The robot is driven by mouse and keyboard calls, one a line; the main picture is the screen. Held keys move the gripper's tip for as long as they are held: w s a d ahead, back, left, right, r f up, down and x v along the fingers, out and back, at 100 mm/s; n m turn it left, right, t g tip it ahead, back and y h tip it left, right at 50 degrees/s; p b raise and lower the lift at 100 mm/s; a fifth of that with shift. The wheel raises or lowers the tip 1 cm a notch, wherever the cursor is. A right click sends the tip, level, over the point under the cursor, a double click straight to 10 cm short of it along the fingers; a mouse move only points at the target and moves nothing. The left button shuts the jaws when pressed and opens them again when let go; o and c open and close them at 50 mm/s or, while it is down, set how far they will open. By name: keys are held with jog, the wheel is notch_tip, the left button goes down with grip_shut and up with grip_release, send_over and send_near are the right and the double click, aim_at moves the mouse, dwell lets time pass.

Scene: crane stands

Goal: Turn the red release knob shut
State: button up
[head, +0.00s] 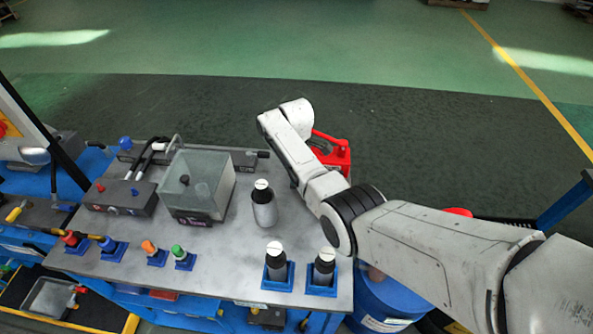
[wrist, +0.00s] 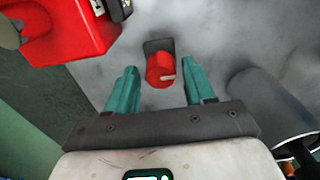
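The red release knob (wrist: 159,70) is a short red cylinder with a pale pointer mark on its lower right side. It sits against a dark grey base (wrist: 158,46) on the grey metal surface. My gripper (wrist: 159,66) is open, with one teal finger on each side of the knob. Gaps show between the knob and both fingers. How deep the fingertips reach beside the knob is hard to judge. In the head view my arm hides the knob and gripper.
A grey bottle (wrist: 268,105) stands close to my right finger. A red container (wrist: 65,28) lies at upper left, also in the head view (head: 333,155). The bench (head: 225,258) bears a clear box (head: 197,185), two bottles in blue holders and several coloured connectors.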

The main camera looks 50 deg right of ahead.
jog(key=shift+o, duration=0.5)
notch_tip(320, 180, up, 11)
jog(key=shift+f, duration=0.15)
dwell(0.6)
